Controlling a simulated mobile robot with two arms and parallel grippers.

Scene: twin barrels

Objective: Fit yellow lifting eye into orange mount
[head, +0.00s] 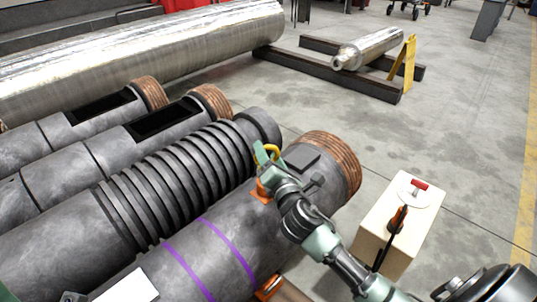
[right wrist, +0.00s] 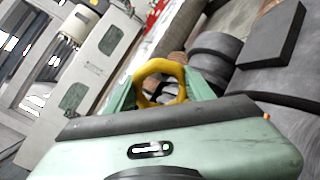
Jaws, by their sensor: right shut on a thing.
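The yellow lifting eye (head: 268,152) is a ring held by my right gripper (head: 264,157). In the right wrist view the yellow ring (right wrist: 160,82) sits between the two green fingers of the gripper (right wrist: 160,92), which is shut on it. An orange mount (head: 262,190) is on the near dark barrel (head: 225,240), just below the gripper and partly hidden by it. I cannot tell whether the lifting eye touches the mount. Another orange fitting (head: 269,288) is lower on the barrel's side. My left gripper is not seen.
A ribbed dark barrel (head: 185,185) lies beside the near one. A raised dark block (head: 303,160) stands on the near barrel close to the gripper. A pale wooden box (head: 428,205) with tools on it stands at the right. Open floor lies behind.

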